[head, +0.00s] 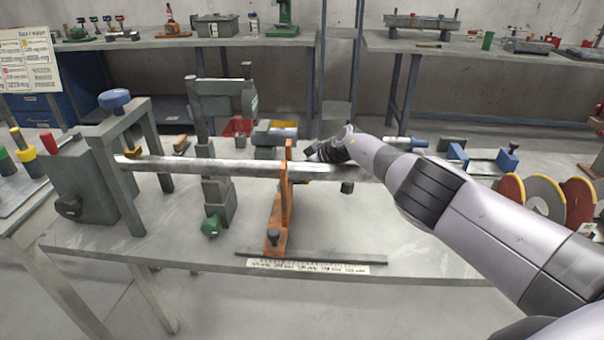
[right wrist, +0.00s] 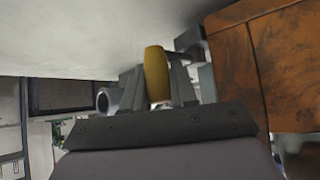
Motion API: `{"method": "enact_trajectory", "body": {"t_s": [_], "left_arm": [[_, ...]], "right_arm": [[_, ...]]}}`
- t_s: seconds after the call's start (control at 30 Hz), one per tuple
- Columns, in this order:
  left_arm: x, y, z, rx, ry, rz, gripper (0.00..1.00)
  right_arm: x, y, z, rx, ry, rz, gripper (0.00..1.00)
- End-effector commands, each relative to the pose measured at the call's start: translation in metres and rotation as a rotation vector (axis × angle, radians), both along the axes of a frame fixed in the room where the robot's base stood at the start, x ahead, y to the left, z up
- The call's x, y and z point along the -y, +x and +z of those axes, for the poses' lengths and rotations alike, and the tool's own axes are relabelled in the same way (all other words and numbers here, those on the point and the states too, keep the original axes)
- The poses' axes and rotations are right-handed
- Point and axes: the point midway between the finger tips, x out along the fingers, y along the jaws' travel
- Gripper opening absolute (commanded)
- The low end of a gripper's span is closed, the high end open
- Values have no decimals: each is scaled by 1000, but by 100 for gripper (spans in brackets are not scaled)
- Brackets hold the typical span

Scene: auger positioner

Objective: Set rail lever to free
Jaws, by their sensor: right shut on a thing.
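An orange stand (head: 277,217) with a dark knob at its foot sits at the rail (head: 335,256) near the table's front edge. A long metal bar (head: 225,167) runs level across it. My right gripper (head: 322,152) is just right of the stand's upright, by the bar; its fingertips are hard to make out in the head view. In the right wrist view my right gripper (right wrist: 157,88) is shut on a yellow grip (right wrist: 156,72), which I take for the rail lever's handle. A rusty orange block (right wrist: 270,65) is close on the right there. My left gripper is out of view.
A grey-green frame with a blue knob (head: 115,99) stands at the left. A grey upright clamp (head: 216,190) with a green knob stands left of the orange stand. Abrasive discs (head: 545,193) stand at the right. The front right tabletop (head: 430,240) is clear.

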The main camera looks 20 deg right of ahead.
Motion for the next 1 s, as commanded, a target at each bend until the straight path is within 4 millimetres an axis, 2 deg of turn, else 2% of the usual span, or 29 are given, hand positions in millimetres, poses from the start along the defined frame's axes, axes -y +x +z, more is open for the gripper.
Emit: {"method": "enact_trajectory", "body": {"t_s": [0.37, 0.4, 0.43, 1.0], "left_arm": [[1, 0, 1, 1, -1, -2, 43], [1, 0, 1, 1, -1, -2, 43], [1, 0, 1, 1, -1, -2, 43], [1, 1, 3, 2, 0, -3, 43]], "right_arm": [[-1, 1, 2, 2, 3, 1, 0], [-1, 1, 1, 2, 3, 1, 34], [-1, 1, 2, 2, 3, 1, 35], [0, -1, 0, 0, -1, 4, 35]]}}
